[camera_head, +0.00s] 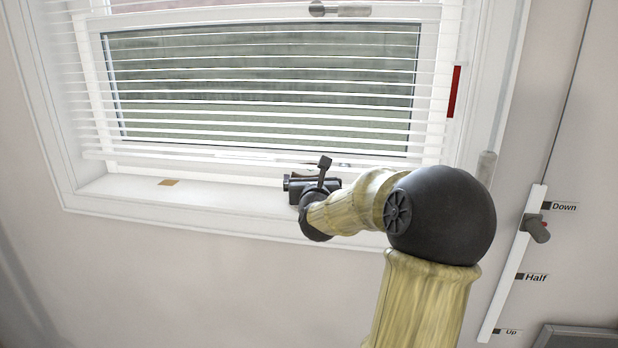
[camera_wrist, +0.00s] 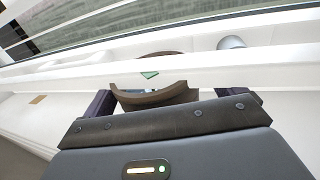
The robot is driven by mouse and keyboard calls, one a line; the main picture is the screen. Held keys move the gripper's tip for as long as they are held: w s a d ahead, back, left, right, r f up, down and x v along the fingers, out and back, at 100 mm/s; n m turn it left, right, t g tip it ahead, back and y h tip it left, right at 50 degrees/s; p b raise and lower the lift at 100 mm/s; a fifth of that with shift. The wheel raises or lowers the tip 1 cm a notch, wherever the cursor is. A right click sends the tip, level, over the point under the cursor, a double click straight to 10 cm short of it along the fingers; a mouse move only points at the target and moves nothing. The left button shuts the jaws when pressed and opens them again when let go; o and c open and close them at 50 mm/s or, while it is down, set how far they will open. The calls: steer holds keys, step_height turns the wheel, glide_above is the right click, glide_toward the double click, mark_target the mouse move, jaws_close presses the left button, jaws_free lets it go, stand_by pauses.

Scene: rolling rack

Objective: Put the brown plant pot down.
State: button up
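The brown plant pot (camera_wrist: 150,97) shows in the wrist view between the fingers of my gripper (camera_wrist: 166,95). A white slat crosses in front of it and hides its middle; a green and blue bit shows inside. The left finger is close against the pot's left side. A light gap shows between the pot and the right finger, so my gripper looks open around it. In the head view my gripper (camera_head: 312,182) is over the window sill (camera_head: 235,205), by the bottom of the blinds. I cannot make out the pot there.
The lowered white blinds (camera_head: 260,90) hang in front of the window, close to my gripper. A small tan square (camera_head: 169,182) lies on the sill at left. A silver rounded object (camera_wrist: 232,42) stands behind the slat. A slider marked Down, Half, Up (camera_head: 512,262) is at right.

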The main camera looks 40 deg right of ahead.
steer(key=shift+a, duration=0.1)
steer(key=shift+r, duration=0.2)
steer(key=shift+s+a+f, duration=0.1)
steer(key=shift+s+a, duration=0.05)
steer(key=shift+s, duration=0.05)
steer(key=p+v, duration=0.4)
steer(key=v, duration=0.7)
steer(key=shift+s, duration=0.15)
steer(key=shift+a, duration=0.1)
stand_by(0.3)
